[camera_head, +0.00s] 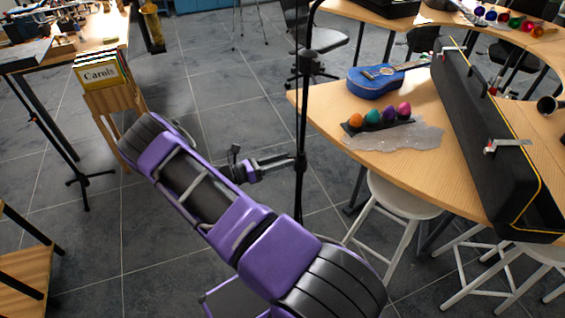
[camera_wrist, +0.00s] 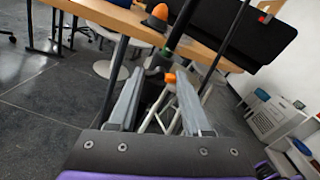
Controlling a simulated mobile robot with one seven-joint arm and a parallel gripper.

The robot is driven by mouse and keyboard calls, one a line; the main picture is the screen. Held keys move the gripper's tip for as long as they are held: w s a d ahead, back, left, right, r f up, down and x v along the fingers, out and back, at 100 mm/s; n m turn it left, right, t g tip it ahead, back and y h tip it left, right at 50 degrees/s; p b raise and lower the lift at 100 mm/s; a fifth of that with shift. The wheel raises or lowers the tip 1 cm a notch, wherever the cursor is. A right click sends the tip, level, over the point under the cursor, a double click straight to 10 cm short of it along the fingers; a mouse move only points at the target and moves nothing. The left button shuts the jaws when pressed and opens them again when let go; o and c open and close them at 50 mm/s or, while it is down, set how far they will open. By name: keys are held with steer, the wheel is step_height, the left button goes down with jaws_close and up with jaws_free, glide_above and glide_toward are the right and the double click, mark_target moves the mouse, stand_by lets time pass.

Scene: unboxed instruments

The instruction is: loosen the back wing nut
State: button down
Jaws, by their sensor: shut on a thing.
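A thin black upright stand (camera_head: 301,110) rises in the middle of the head view. Its dark pole (camera_wrist: 180,28) runs down between my fingers in the wrist view. My gripper (camera_head: 292,161) reaches the pole from the left at about mid-height. In the wrist view my gripper (camera_wrist: 160,76) has its grey fingers on either side of a small dark piece with an orange part, which I take for the back wing nut (camera_wrist: 171,78). The fingers are shut on it. Its exact shape and turn are too small to tell, and the head view hides it.
A wooden table (camera_head: 440,165) stands right of the stand, with a blue ukulele (camera_head: 378,79), colored egg shakers (camera_head: 380,117) and a long black case (camera_head: 485,140). A white stool (camera_head: 400,200) stands below. Open tiled floor lies between.

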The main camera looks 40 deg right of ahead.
steer(key=n+b, duration=0.1)
steer(key=n, duration=0.4)
steer(key=shift+w, duration=0.1)
steer(key=n, duration=0.5)
steer(key=shift+n, duration=0.4)
steer(key=n, duration=0.5)
steer(key=shift+f+b, duration=0.1)
steer(key=shift+b, duration=0.2)
steer(key=shift+n, duration=2.2)
steer(key=shift+c, duration=1.7)
jaws_free()
steer(key=shift+g, duration=0.3)
